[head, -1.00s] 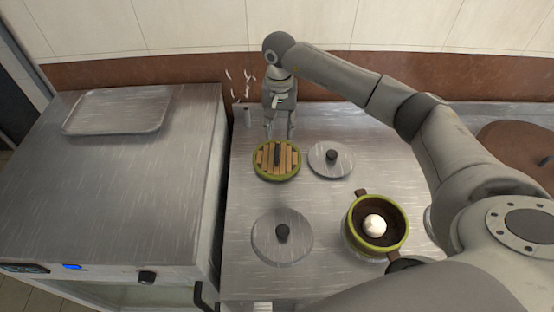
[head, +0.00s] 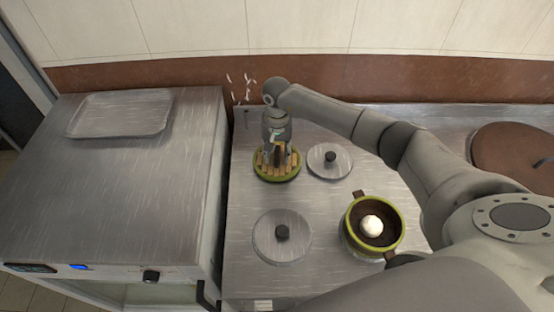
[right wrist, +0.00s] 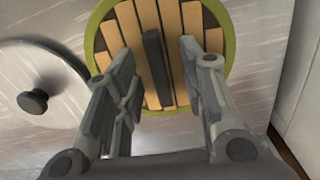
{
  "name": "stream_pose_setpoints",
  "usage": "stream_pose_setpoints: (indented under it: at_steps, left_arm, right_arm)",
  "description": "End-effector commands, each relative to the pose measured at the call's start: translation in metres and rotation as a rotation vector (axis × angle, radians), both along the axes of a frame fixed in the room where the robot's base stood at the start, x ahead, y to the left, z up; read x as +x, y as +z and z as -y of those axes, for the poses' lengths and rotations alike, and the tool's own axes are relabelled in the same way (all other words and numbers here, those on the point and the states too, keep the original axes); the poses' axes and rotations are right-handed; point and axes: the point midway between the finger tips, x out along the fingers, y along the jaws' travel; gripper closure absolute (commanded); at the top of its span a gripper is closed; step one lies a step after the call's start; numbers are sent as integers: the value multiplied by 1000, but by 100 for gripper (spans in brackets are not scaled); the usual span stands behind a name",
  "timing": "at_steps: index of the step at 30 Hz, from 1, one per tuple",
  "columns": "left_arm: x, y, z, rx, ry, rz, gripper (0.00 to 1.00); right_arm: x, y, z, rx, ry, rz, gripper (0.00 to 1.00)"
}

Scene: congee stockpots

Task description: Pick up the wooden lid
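The wooden lid (head: 278,172) has light wooden slats, a green rim and a dark bar handle. It lies on the metal counter, and its far part is hidden by my right gripper (head: 276,152) in the head view. In the right wrist view the lid (right wrist: 188,20) is straight ahead. There the right gripper (right wrist: 158,85) is open, with one finger on each side of the dark handle and a gap to it on both sides. Whether the fingertips touch the slats I cannot tell. My left gripper is not in view.
Two metal lids with black knobs lie close by: one (head: 322,168) right of the wooden lid, one (head: 268,248) nearer. A green-rimmed pot (head: 348,236) holding a white round thing stands at right. A metal tray (head: 100,132) lies on the left unit. A brown round lid (head: 490,165) is far right.

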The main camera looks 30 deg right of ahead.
Motion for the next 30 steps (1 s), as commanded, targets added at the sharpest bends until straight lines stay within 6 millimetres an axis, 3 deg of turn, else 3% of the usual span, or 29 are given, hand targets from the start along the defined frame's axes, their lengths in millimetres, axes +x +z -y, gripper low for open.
stream_pose_setpoints:
  at_steps: [1, 9, 23, 30]
  left_arm:
    - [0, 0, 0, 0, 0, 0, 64]
    - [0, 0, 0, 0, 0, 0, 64]
    - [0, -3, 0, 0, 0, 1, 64]
    - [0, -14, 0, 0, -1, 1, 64]
  right_arm:
    - [0, 0, 0, 0, 0, 0, 68]
    - [0, 0, 0, 0, -1, 0, 100]
    - [1, 6, 1, -1, -1, 3, 100]
    - [-5, 38, 4, -2, 0, 3, 100]
